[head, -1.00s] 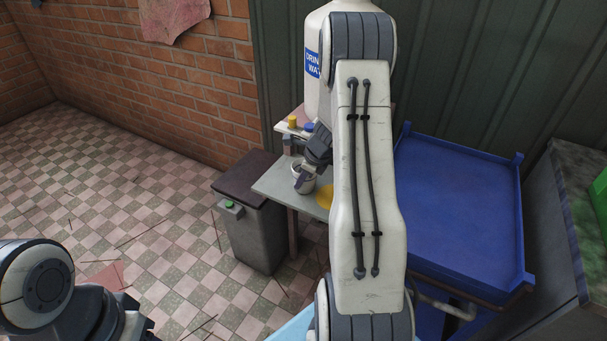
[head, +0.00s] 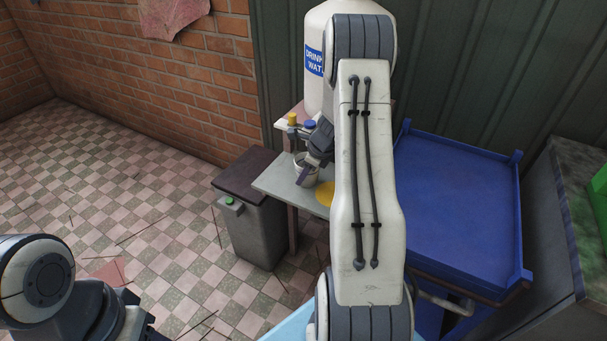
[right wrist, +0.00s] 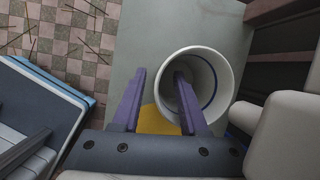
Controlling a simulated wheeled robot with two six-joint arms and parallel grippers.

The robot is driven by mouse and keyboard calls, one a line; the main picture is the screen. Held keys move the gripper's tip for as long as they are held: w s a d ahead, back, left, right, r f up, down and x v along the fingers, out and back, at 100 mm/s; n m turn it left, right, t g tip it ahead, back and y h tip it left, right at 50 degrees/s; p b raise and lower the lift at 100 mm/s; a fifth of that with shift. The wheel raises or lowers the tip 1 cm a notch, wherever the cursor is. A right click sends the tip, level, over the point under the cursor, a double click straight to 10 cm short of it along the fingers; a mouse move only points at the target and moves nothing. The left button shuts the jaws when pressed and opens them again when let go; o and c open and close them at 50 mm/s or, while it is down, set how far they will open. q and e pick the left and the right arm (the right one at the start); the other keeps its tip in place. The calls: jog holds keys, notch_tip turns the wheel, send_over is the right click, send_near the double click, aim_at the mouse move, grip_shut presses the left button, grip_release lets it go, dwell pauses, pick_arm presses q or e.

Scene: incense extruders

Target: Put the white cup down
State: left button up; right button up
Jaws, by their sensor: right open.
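The white cup (head: 301,177) stands upright on the grey tabletop (head: 272,182), below the water container. In the right wrist view the cup (right wrist: 225,75) shows its open mouth and a blue line inside. My right gripper (right wrist: 160,74) is open with its purple fingers astride the near wall of the cup, one inside the mouth and one outside. In the head view the right gripper (head: 306,172) is at the cup, partly hidden by my arm. My left arm shows at the lower left, but its fingers are not seen.
A yellow disc (head: 324,193) lies on the tabletop beside the cup. A white drinking-water container (head: 318,95) stands behind, near a yellow tap (head: 292,118) and a blue one (head: 310,125). A grey bin (head: 252,225) is left; a blue tray (head: 460,205) is right.

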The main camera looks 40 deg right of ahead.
jog(key=p+v, duration=0.2)
jog(key=v, duration=1)
jog(key=s+a+r+n+g+y, duration=0.1)
jog(key=a+r+n, duration=0.2)
jog(key=a+n, duration=0.75)
jog(key=s+a+r+n+g+y, duration=0.15)
jog(key=a+n, duration=0.35)
jog(key=a, duration=1)
jog(key=s+a+r+n+g+h, duration=0.1)
jog(key=s+a+n, duration=0.6)
jog(key=s+n, duration=0.3)
jog(key=s+a+r+n+g+h, duration=0.1)
jog(key=s+a+n, duration=0.5)
jog(key=s+n, duration=0.5)
jog(key=shift+a+r+n+h, duration=0.35)
jog(key=shift+a+n, duration=0.05)
jog(key=shift+n, duration=0.05)
jog(key=shift+w, duration=0.1)
notch_tip(320, 180, up, 8)
jog(key=p, duration=0.8)
